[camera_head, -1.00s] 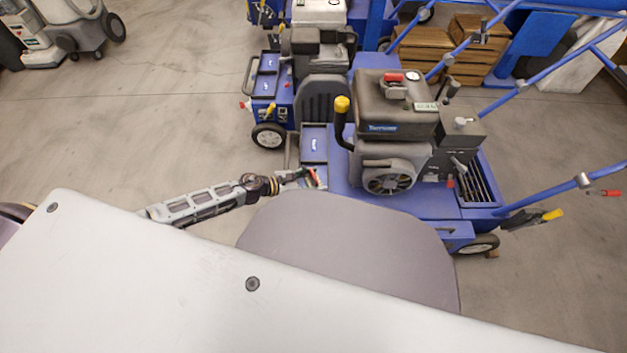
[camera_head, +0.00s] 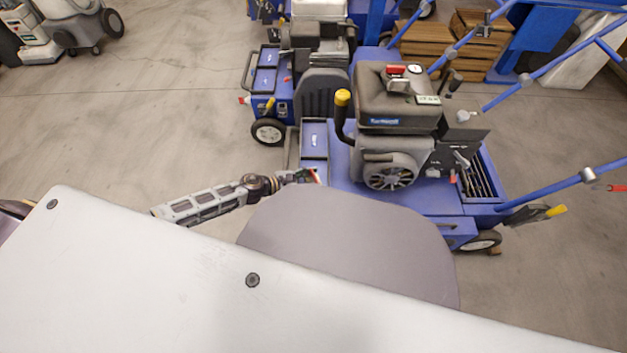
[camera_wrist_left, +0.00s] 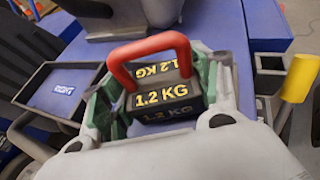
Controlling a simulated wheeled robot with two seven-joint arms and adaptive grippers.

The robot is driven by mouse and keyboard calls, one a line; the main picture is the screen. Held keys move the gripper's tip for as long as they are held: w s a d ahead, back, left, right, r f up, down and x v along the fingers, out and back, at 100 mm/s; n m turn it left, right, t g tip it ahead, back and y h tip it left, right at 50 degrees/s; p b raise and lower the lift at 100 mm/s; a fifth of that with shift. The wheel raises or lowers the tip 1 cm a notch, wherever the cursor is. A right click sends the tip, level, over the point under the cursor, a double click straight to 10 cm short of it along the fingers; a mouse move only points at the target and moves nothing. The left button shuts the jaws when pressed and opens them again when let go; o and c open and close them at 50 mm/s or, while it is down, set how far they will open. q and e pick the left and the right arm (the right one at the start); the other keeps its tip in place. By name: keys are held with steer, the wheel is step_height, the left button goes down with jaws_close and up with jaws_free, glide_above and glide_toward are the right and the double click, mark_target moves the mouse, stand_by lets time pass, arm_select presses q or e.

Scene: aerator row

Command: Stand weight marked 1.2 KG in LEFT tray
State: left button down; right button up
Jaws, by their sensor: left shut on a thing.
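The weight (camera_wrist_left: 168,98) is a dark block with a red handle and yellow "1.2 KG" marks in the left wrist view. My left gripper (camera_wrist_left: 160,92) is shut on it, with green-padded fingers at its sides. In the head view my left gripper (camera_head: 308,176) is at the near left corner of the blue aerator, and only a bit of red shows there. A dark-rimmed tray with a blue floor (camera_wrist_left: 62,92) lies left of the weight in the wrist view; its label is too blurred to read. A labelled tray (camera_head: 314,140) also shows beyond the gripper in the head view. My right gripper is out of view.
The blue aerator's engine (camera_head: 398,95) and a yellow-topped lever (camera_head: 342,98) rise right of the tray. A yellow grip (camera_wrist_left: 300,78) stands at the wrist view's right edge. A second aerator (camera_head: 268,100) stands behind. Floor to the left is clear.

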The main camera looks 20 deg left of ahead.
arm_select(q)
steer(key=shift+w+d+f, duration=0.1)
steer(key=shift+f, duration=0.25)
steer(key=shift+f+b, duration=0.1)
steer(key=shift+b, duration=0.2)
steer(key=shift+c, duration=1.8)
jaws_free()
steer(key=shift+f, duration=0.15)
